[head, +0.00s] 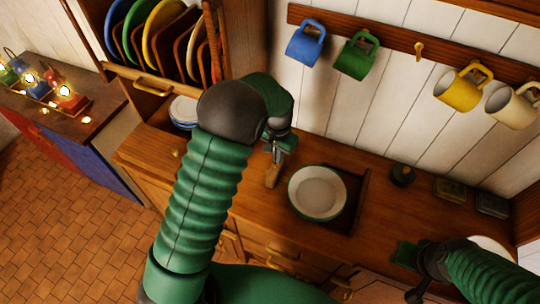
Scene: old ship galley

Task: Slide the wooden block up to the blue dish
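The wooden block (273,176) is a small light-brown piece on the wooden counter, left of a round white dish with a green rim (318,192). A gap separates block and dish. My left gripper (279,158) points down right above the block, at or very near its top; I cannot tell whether it touches or how its fingers stand. A stack of white and bluish dishes (183,110) sits further left, partly hidden by my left arm; it is the bluest dishware on the counter. My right gripper (408,268) is at the lower right, away from the block; its finger state is unclear.
Blue (303,48), green (352,60), yellow (455,92) and cream (508,108) mugs hang on the wall rail. A plate rack (150,75) stands at upper left. A dark round pot (402,175) and small tins (449,189) sit on the counter's right.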

